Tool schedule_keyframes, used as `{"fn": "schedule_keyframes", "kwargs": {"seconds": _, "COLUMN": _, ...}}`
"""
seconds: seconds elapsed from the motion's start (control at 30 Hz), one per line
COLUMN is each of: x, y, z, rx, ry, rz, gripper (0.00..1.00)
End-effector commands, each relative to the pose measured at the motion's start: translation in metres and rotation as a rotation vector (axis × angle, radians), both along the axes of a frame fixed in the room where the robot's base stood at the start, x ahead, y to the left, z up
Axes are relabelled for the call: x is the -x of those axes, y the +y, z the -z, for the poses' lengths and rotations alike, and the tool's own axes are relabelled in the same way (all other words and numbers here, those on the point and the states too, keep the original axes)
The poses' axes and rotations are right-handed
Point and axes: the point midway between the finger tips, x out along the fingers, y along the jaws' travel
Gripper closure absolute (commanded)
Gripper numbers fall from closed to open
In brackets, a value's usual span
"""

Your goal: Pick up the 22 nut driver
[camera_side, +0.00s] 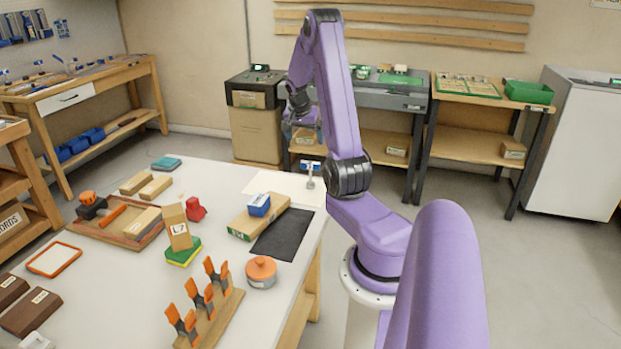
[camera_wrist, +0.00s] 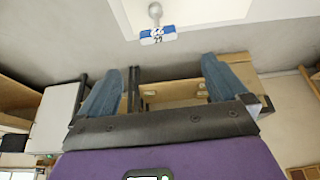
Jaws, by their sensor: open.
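The 22 nut driver shows at the top of the wrist view as a blue-and-white block marked 22 (camera_wrist: 158,35) with a pale round end on a stem. In the side view it appears to be the small piece with a blue-and-white top (camera_side: 310,167) at the back right edge of the white table. My gripper (camera_wrist: 160,72) is open and empty, its two blue-grey fingers wide apart. In the side view my gripper (camera_side: 299,100) is up in the air above that table edge, clear of the nut driver; its fingertips are hard to make out there.
Benches stand behind.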

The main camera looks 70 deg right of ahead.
Motion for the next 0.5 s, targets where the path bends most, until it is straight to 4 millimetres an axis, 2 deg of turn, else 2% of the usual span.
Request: {"fn": "schedule_keyframes", "kwargs": {"seconds": 0.5, "x": -0.001, "y": -0.032, "z": 0.083, "rx": -0.005, "ry": 0.004, "rz": -0.003, "gripper": 0.0}}
